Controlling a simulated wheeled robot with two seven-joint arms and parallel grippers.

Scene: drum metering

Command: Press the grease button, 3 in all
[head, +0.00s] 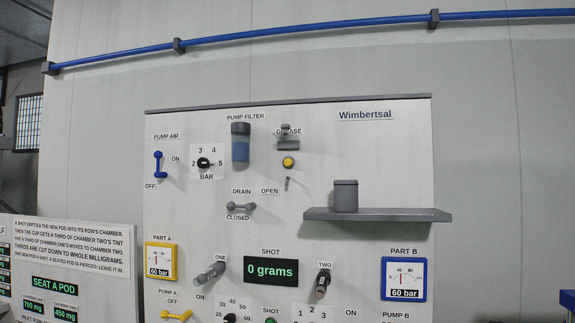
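The grease button (288,162) is a small round yellow button in a dark surround on the upper middle of the white panel. A grey grease fitting (287,144) sits just above it and partly covers the GREASE label (289,131). A small grey lever (287,184) marked OPEN is just below the button. Nothing touches or covers the button. From this distance I cannot tell whether it is pressed in. Neither of my grippers shows in the head view.
A grey shelf (375,216) juts out right of the button, carrying a grey canister (346,196). The blue pump filter (240,145) stands left of the button. The drain handle (240,207) is lower left. The shot display (271,270) reads 0 grams.

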